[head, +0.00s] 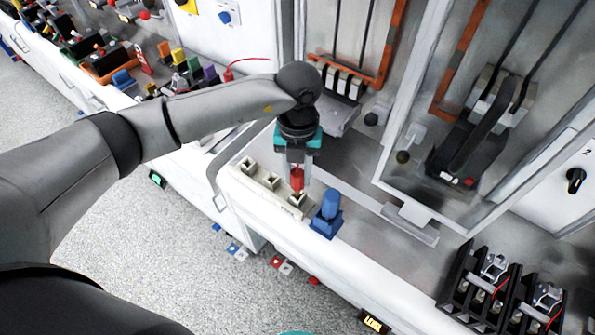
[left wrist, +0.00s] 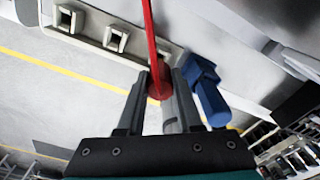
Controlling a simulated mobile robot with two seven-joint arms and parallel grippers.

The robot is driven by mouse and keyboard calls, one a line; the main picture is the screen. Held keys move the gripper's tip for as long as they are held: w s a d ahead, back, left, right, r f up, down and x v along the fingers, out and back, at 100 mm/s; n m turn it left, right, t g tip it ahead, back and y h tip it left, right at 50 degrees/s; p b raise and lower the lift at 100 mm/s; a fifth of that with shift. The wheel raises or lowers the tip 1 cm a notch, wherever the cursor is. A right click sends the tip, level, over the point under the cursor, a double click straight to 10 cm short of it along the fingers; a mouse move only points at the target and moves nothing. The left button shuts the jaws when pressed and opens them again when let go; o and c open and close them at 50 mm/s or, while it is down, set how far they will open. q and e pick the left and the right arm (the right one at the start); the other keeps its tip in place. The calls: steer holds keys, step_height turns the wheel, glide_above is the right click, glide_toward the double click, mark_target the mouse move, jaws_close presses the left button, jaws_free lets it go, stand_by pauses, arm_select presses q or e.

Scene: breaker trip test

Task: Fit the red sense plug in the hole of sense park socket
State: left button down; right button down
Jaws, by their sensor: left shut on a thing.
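My left gripper (head: 297,170) is shut on the red sense plug (head: 297,179), which hangs upright between its fingers. In the left wrist view the red plug (left wrist: 159,82) sits between the two fingertips, with a red lead rising from it. A pale row of square sockets (head: 262,181) runs along the bench's front edge. The plug is over the row's right end, close to the blue plug. Whether its tip is inside a socket is hidden. Two empty square holes (left wrist: 116,38) show to the left in the left wrist view. My right gripper is not in view.
A blue plug-like part (head: 327,213) stands just right of the plug and close to the gripper. A glass-fronted cabinet (head: 430,120) rises behind. Black racks (head: 500,290) stand at the lower right. Coloured parts (head: 185,70) crowd the bench at upper left.

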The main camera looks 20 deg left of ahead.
arm_select(q)
steer(key=shift+f+b, duration=0.7)
steer(key=shift+f, duration=0.15)
steer(key=c, duration=0.5)
jaws_free()
steer(key=shift+r, duration=0.1)
step_height(320, 180, up, 15)
steer(key=b, duration=0.1)
steer(key=shift+w, duration=0.45)
steer(key=shift+r, duration=0.1)
